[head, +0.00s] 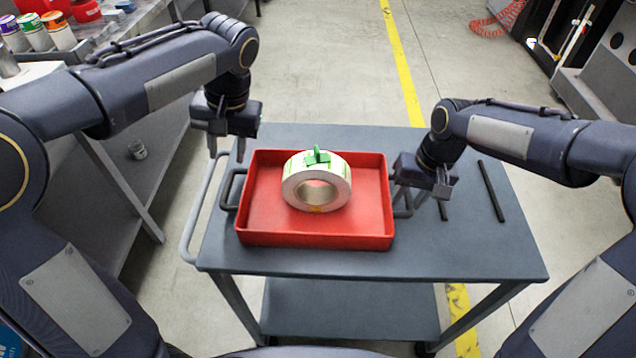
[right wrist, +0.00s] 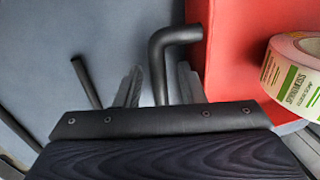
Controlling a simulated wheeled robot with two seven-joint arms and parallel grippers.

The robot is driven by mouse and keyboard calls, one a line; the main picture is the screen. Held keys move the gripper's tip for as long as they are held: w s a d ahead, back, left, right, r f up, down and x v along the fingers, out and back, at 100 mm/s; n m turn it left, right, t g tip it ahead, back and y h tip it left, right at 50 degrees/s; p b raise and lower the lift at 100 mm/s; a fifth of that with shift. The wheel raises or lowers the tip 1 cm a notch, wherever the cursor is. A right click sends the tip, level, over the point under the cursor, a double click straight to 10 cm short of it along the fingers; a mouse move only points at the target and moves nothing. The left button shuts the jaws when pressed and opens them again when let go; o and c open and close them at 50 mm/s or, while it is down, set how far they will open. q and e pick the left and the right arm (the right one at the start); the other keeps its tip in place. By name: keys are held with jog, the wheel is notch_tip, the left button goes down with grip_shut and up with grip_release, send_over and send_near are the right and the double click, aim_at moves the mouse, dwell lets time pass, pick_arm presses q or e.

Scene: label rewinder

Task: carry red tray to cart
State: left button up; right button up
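The red tray (head: 262,222) sits flat on the grey top of the cart (head: 470,255). A white label roll (head: 300,192) with green print lies in the tray, with a small green piece on top. My left gripper (head: 226,152) is open and empty, above and apart from the tray's left black handle (head: 233,190). My right gripper (head: 419,201) is open at the tray's right side. In the right wrist view, the right black handle (right wrist: 177,36) runs between the two spread fingers (right wrist: 160,85). Whether they touch it, I cannot tell.
A dark rod (head: 491,191) lies on the cart's right side, and it has free top around it. A workbench with several jars (head: 35,33) stands at the left. A machine (head: 600,60) stands at the back right. Yellow lines (head: 402,65) mark the floor.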

notch_tip(320, 180, up, 11)
jog(key=d, duration=0.2)
jog(key=shift+r, duration=0.15)
jog(key=shift+d, duration=0.1)
dwell(0.3)
